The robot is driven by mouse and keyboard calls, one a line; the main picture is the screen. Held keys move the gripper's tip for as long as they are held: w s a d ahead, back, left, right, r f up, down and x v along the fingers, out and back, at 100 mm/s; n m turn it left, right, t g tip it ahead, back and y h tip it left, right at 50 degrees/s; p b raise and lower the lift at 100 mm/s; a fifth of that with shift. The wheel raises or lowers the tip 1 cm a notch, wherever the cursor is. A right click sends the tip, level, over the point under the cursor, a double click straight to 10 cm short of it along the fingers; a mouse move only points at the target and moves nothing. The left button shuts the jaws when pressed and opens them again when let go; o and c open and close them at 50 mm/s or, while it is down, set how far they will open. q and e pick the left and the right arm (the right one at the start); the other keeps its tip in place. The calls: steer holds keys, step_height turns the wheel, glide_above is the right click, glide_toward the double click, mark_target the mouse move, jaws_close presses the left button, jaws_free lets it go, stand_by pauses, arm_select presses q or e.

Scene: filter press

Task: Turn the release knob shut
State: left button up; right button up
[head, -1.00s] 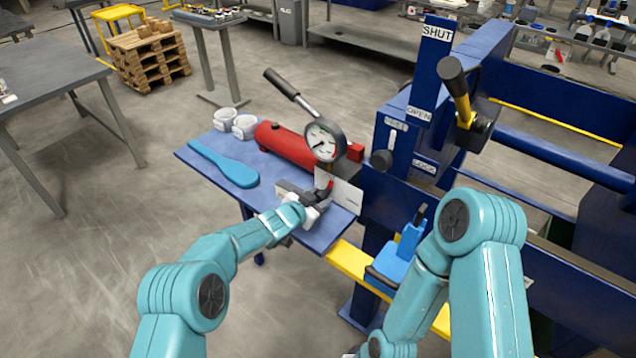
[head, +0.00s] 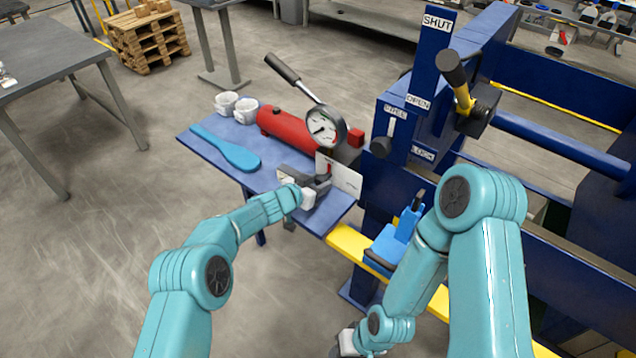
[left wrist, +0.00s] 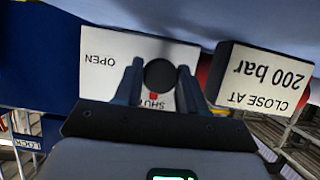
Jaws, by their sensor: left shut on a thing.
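The release knob (left wrist: 160,75) is a dark round knob in front of a white plate (left wrist: 105,52) marked OPEN and SHUT. The lettering appears upside down in the left wrist view. A small red mark shows at the knob's edge, beside the word SHUT. My left gripper (left wrist: 160,82) is shut on the knob, one finger on each side. In the head view my left gripper (head: 322,181) is at the pump's front, below the gauge, and hides the knob. My right gripper (head: 343,346) is low at the bottom edge, away from the pump; its jaws are unclear.
The red pump cylinder (head: 285,133), round gauge (head: 321,131) and pump lever (head: 283,68) stand on the blue shelf (head: 335,212). A blue paddle (head: 228,150) and white cups (head: 226,103) lie left. A CLOSE AT 200 bar sign (left wrist: 265,78) is close beside my left gripper.

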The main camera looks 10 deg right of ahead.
arm_select(q)
steer(key=o, duration=1)
steer(key=shift+r, duration=0.15)
steer(key=b+v, duration=0.3)
steer(key=v, duration=1.3)
steer(key=shift+s+a, duration=0.15)
